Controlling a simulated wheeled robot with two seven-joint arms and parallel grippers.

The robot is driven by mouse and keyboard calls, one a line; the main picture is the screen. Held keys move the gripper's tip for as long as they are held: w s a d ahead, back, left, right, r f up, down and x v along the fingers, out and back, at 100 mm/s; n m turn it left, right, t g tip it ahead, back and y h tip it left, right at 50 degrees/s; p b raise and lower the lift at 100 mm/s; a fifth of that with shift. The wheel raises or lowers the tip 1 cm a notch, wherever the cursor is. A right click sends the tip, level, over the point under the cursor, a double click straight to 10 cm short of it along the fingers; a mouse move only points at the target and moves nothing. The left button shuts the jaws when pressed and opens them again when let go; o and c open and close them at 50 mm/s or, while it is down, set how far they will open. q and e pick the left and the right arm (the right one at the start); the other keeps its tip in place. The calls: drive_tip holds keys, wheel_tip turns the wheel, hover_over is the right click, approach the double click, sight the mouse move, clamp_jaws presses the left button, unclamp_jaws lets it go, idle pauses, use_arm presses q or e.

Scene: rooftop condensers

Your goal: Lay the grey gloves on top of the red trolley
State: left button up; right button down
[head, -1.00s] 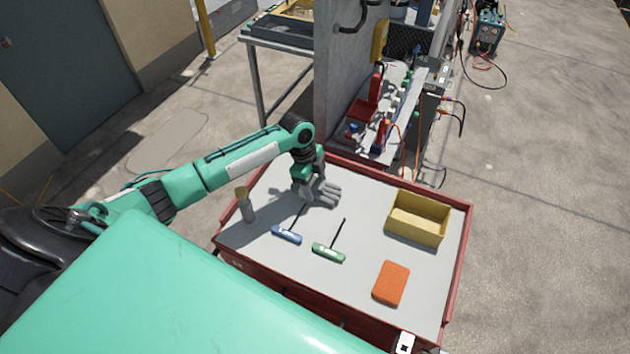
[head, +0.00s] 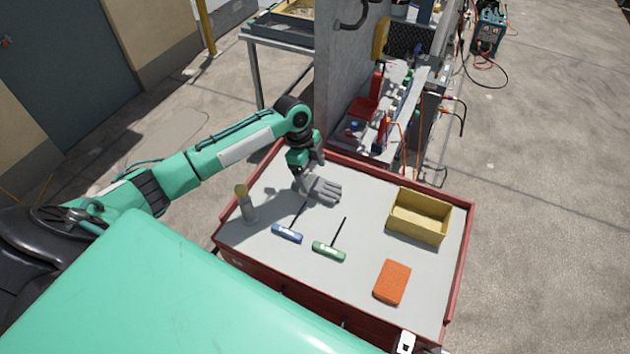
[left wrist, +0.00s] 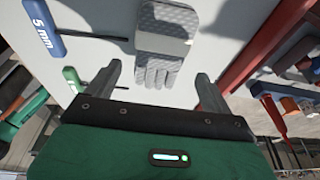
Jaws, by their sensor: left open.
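The grey gloves (head: 322,190) lie flat on the grey top of the red trolley (head: 360,265), near its far left corner. In the left wrist view the gloves (left wrist: 167,40) show a textured cuff and grey fingers, just beyond my fingertips. My left gripper (head: 304,180) is open over the trolley, close beside the gloves and apart from them. My right gripper is not in view.
On the trolley top are a blue-handled hex key (head: 287,233), a green-handled one (head: 329,251), an orange block (head: 392,282), a yellow bin (head: 419,217) and an upright grey cylinder with a yellowish top (head: 246,205). A grey panel (head: 345,80) rises behind the trolley. The top's middle right is clear.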

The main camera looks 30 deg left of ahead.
use_arm(q)
drive_tip(key=b+v, duration=0.1)
drive_tip(key=v, duration=0.7)
